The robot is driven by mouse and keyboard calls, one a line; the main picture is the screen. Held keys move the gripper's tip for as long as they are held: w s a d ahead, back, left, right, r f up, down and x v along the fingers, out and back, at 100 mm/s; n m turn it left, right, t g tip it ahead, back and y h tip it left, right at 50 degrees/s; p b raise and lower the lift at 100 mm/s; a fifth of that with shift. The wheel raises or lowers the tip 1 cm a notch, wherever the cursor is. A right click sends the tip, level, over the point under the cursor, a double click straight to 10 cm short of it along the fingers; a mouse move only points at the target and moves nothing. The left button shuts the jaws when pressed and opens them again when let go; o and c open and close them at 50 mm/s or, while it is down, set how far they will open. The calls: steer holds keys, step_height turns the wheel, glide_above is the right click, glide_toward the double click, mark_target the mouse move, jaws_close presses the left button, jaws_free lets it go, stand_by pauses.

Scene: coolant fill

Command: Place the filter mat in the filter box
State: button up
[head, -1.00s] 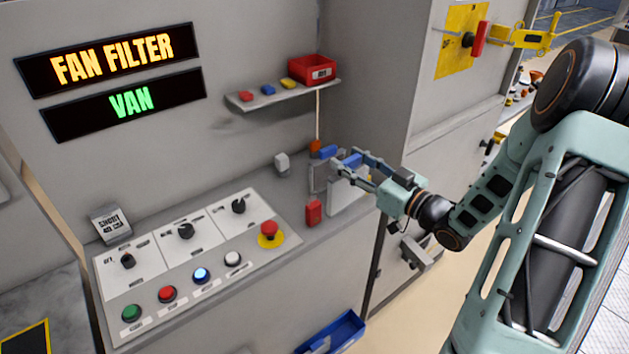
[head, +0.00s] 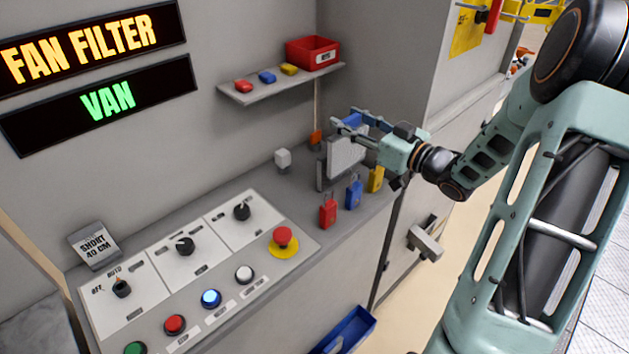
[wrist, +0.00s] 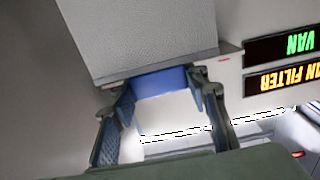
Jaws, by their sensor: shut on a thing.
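The filter mat (head: 347,152) is a pale grey, upright panel with a blue grip on its top edge. My gripper (head: 352,124) is shut on this blue grip, which shows between the fingers in the wrist view (wrist: 160,82). The mat's textured face (wrist: 140,35) fills the upper part of the wrist view. A darker grey upright frame, which looks like the filter box (head: 321,174), stands on the ledge at the mat's left edge. The mat overlaps it in the head view. I cannot tell whether the mat is inside it or in front of it.
Red (head: 328,211), blue (head: 354,195) and yellow (head: 376,179) padlocks are by the ledge's front edge. A control panel (head: 190,265) lies to the left. A shelf (head: 282,88) carries a red bin (head: 312,52) above. A blue tray (head: 345,332) is below.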

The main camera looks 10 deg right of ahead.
mark_target(350, 158)
steer(key=shift+w+a+f, duration=0.1)
steer(key=shift+w+f, duration=0.1)
steer(key=shift+f, duration=5)
steer(key=shift+f, duration=0.15)
steer(key=o, duration=1.3)
steer(key=shift+o, duration=0.2)
